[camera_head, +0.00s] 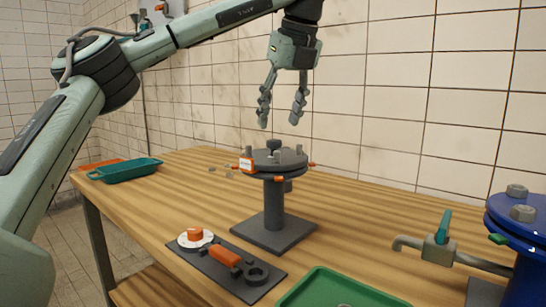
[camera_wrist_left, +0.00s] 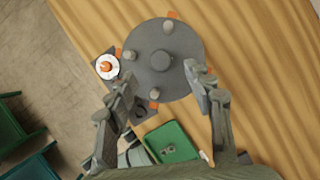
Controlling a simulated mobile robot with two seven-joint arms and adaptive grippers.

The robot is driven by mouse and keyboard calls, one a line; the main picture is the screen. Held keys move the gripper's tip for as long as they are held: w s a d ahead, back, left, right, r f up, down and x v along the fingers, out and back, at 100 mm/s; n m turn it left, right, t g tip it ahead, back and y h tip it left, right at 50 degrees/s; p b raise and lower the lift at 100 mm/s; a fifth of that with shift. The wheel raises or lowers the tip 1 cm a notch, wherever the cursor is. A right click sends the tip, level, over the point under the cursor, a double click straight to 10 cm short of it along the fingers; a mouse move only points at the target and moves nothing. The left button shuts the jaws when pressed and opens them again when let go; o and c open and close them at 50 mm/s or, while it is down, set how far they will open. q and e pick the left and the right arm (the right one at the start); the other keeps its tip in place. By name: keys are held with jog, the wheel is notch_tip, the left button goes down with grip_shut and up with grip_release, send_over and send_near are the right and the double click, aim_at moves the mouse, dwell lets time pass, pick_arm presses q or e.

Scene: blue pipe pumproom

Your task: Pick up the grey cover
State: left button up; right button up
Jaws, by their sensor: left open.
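The grey cover (camera_head: 277,157) is a round disc with a central knob and several grey studs, lying on top of a grey stand (camera_head: 274,210) on the wooden table. An orange-and-white tag hangs at its left edge. My left gripper (camera_head: 281,115) is open and empty, pointing down a little above the cover and apart from it. In the left wrist view the cover (camera_wrist_left: 160,80) and its knob show ahead of my open fingers (camera_wrist_left: 160,95). My right gripper is in neither view.
A green tray (camera_head: 335,290) is at the front edge, a teal tray (camera_head: 130,170) at back left. A blue flanged pipe (camera_head: 520,225) and a tap (camera_head: 437,250) stand right.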

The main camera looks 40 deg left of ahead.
aim_at(274, 140)
pick_arm(q)
jog(key=shift+x, duration=1)
jog(key=shift+w+a+f, duration=0.1)
jog(key=shift+a+f, duration=0.05)
jog(key=shift+f, duration=0.3)
jog(key=x, duration=0.3)
jog(key=shift+a+f, duration=0.2)
jog(key=shift+a, duration=0.05)
jog(key=shift+w+f, duration=0.1)
jog(key=shift+f, duration=0.1)
grip_shut()
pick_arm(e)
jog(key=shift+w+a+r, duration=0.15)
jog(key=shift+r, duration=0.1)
